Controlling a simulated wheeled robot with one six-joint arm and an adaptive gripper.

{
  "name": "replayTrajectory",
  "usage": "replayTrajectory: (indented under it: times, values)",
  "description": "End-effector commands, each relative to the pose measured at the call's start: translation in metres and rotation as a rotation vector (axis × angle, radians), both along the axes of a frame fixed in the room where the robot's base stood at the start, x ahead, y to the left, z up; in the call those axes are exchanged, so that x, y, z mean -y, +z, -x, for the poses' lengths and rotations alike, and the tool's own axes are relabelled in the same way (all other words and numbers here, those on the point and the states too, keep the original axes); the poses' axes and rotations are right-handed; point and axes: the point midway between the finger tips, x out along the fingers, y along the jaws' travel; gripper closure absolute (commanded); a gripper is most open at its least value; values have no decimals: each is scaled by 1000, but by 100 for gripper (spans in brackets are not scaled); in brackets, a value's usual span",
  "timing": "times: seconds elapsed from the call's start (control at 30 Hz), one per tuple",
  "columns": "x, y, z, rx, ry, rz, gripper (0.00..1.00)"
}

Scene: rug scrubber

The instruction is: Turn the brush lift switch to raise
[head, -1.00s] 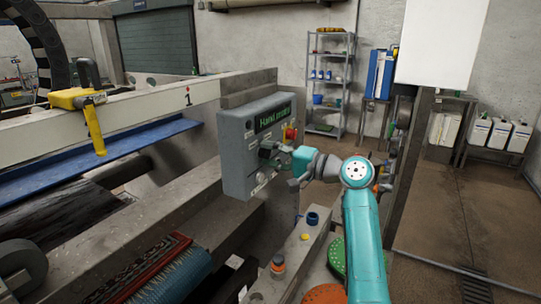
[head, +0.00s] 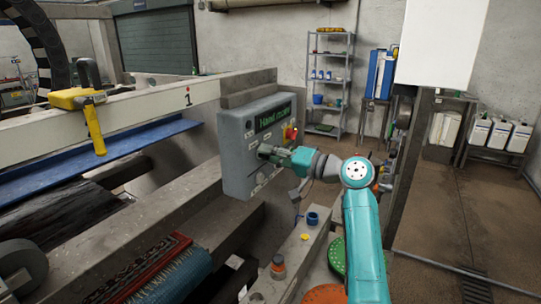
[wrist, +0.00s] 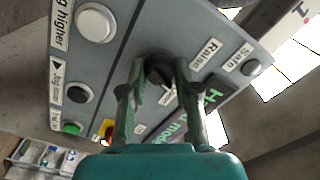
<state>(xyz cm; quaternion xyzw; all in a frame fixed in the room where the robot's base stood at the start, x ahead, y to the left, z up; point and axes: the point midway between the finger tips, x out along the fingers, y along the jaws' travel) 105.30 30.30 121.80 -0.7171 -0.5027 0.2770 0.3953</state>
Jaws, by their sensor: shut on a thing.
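The grey control panel (head: 235,165) stands on the machine frame in the head view, with a lit green display reading about "Hand mode" (head: 272,117). The brush lift switch appears to be the dark rotary knob (wrist: 158,68) in the wrist view. A label reading "Raise" (wrist: 204,54) sits to its right. My gripper (wrist: 155,76) has its two fingers on either side of the knob and is shut on it. The fingers partly hide the knob, so its exact pointing direction is unclear. In the head view my gripper (head: 264,152) reaches the panel face from the right.
A yellow-handled tool (head: 92,110) rests on the frame.

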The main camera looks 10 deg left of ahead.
Motion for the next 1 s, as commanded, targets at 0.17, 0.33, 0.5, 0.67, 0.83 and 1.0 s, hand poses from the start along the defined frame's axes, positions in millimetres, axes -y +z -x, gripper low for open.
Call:
replayTrajectory:
  times: [0.17, 0.33, 0.5, 0.67, 0.83, 1.0]
  values:
    - [0, -1, 0, 156, -1, 57, 100]
    - [0, -1, 0, 307, -1, 113, 100]
    - [0, -1, 0, 459, 0, 169, 100]
    - [0, -1, 0, 597, 0, 219, 100]
    - [0, -1, 0, 728, 0, 266, 100]
    - [0, -1, 0, 833, 0, 305, 100]
